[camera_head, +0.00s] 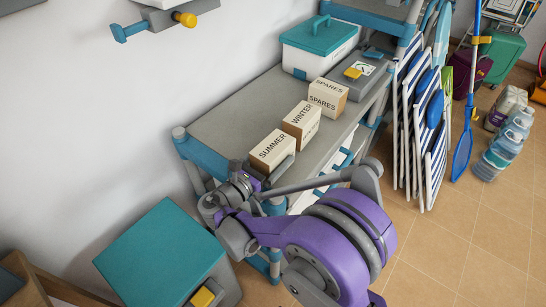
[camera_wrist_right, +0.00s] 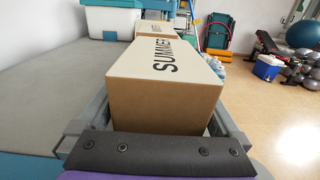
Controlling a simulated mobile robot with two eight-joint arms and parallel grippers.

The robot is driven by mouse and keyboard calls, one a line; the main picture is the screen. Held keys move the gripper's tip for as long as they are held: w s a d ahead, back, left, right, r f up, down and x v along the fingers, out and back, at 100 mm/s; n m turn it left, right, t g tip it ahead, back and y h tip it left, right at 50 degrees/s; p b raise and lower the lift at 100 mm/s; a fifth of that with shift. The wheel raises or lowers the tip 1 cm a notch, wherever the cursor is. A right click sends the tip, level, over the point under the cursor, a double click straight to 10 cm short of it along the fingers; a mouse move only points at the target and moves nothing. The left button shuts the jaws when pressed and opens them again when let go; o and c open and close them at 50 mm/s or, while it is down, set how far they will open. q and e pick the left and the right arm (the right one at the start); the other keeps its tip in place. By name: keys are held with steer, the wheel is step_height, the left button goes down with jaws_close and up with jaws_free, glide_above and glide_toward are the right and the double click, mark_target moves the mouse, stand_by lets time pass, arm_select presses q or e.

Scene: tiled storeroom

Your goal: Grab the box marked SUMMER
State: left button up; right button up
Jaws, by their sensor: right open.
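The SUMMER box (camera_head: 272,149) is a cardboard-brown box with a whitish top and black lettering. It stands at the near end of a grey shelf top. In the right wrist view the SUMMER box (camera_wrist_right: 165,97) fills the middle, with its plain brown end facing me. My right gripper (camera_head: 268,163) is open, with one finger on each side of the near part of this box. In the wrist view the fingers of my right gripper (camera_wrist_right: 158,118) flank the box. I cannot tell whether they touch it. My left gripper is not in view.
Behind it on the shelf (camera_head: 228,112) stand the WINTER box (camera_head: 302,121) and the SPARES box (camera_head: 327,95) in a row. Farther back are a teal-lidded bin (camera_head: 318,45) and a grey scale (camera_head: 355,75). Folded striped chairs (camera_head: 425,115) lean to the right.

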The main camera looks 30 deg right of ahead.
steer(key=shift+c, duration=0.3)
steer(key=c, duration=1.4)
